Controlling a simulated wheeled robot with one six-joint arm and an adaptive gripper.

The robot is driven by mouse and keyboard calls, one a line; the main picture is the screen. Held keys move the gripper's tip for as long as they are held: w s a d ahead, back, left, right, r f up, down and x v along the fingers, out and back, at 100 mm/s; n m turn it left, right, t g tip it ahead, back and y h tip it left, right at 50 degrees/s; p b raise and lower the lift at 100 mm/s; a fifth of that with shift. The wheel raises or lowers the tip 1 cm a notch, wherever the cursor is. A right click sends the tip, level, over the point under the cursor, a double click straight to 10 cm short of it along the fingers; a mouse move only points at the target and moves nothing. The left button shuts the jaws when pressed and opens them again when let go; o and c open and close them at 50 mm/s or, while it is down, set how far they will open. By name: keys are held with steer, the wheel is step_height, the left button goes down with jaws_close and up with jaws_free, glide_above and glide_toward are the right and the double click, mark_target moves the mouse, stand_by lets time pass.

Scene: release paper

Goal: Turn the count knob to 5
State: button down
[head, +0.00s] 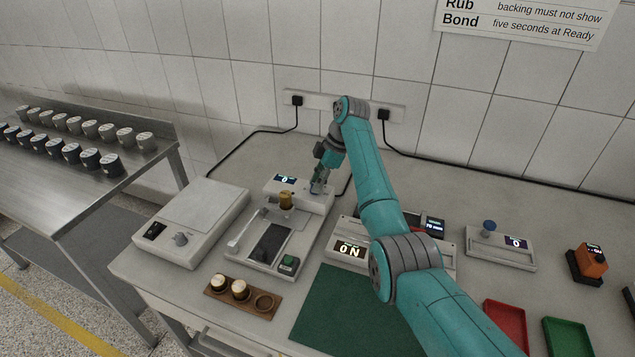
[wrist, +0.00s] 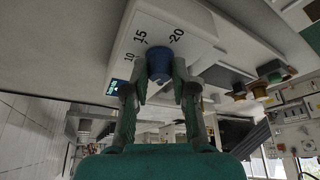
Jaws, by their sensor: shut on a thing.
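My gripper (head: 318,188) is at the right end of a white machine (head: 313,203) with a small lit display (head: 284,181) that appears to read 0. In the wrist view my gripper (wrist: 160,75) has one finger on each side of a blue knob (wrist: 158,62) and is shut on it. Scale marks 10, 15 and 20 are printed on the white face beside the knob. In the head view my gripper hides this knob. I cannot tell where the knob points.
A second blue knob (head: 489,226) stands on a separate white box with a display (head: 515,242) reading 0. A flat white machine (head: 195,222) stands left. A wooden holder (head: 263,315), green mat (head: 340,315), red tray (head: 505,327) and green tray (head: 567,337) lie in front.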

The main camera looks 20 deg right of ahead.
steer(key=shift+w+n+g, duration=0.1)
steer(key=shift+n+g, duration=0.4)
steer(key=shift+n, duration=1)
steer(key=c, duration=0.9)
jaws_free()
steer(key=shift+c, duration=0.2)
steer(key=v, duration=1.2)
steer(key=shift+w+a, duration=0.1)
